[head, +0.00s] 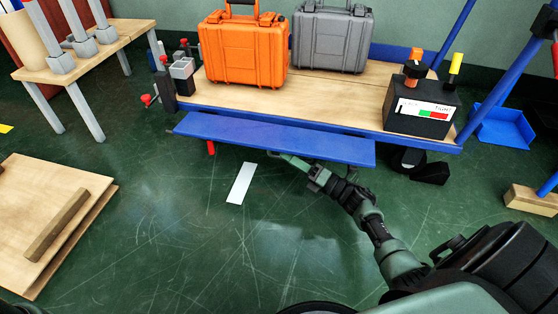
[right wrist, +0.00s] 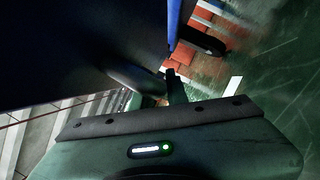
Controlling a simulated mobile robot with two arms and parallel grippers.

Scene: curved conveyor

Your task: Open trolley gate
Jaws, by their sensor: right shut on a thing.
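The trolley gate (head: 270,137) is a long blue panel along the front of the trolley, slanting outward below the wooden deck (head: 300,97). My right gripper (head: 284,158) reaches in from the lower right and is shut on the gate at its lower front edge, right of its middle. Its fingertips are partly hidden by the panel. In the right wrist view a blue edge (right wrist: 173,22) stands just beyond the dark finger (right wrist: 176,88). My left gripper is not in view.
An orange case (head: 243,50) and a grey case (head: 331,38) stand on the deck, with a black box (head: 421,108) at its right end. A wooden table (head: 95,42) stands at left and a wooden board (head: 40,215) lies lower left. Green floor before the trolley is mostly clear.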

